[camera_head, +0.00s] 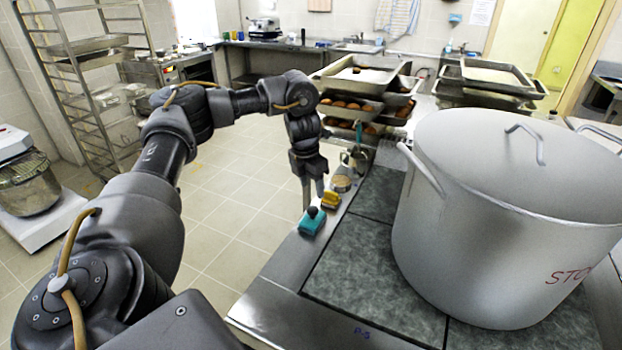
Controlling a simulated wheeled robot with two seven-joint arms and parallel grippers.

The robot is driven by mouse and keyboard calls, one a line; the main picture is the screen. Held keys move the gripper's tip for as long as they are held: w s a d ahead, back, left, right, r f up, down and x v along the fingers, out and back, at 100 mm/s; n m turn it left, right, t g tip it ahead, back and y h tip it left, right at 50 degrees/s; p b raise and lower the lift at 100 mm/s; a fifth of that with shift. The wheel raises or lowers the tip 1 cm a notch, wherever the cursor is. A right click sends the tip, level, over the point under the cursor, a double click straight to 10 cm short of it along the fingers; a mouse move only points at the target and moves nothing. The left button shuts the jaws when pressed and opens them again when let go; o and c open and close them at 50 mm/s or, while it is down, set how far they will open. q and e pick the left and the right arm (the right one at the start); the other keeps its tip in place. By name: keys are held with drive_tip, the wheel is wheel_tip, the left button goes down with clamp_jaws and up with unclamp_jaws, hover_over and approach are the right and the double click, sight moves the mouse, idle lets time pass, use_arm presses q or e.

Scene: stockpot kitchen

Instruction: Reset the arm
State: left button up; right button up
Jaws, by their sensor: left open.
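My left arm reaches in from the left and bends down over the near left edge of the counter (270,312). My left gripper (312,196) points downward with its two fingers apart, and nothing shows between them. Its tips are just above or behind a teal object with a dark knob (312,221); I cannot tell if they touch. A small yellow item (331,200) lies just right of the fingers. My right gripper is not in view.
A large lidded stockpot (500,240) fills the right of the counter. Beyond the gripper are a small round container (341,183), a metal mug (356,158) and stacked trays of baked goods (346,103). A rack (85,85) stands at left. Open tiled floor (225,215) lies between.

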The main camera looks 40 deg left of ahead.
use_arm(q)
drive_tip(key=shift+s+r, duration=0.1)
drive_tip(key=shift+r, duration=0.35)
idle(0.3)
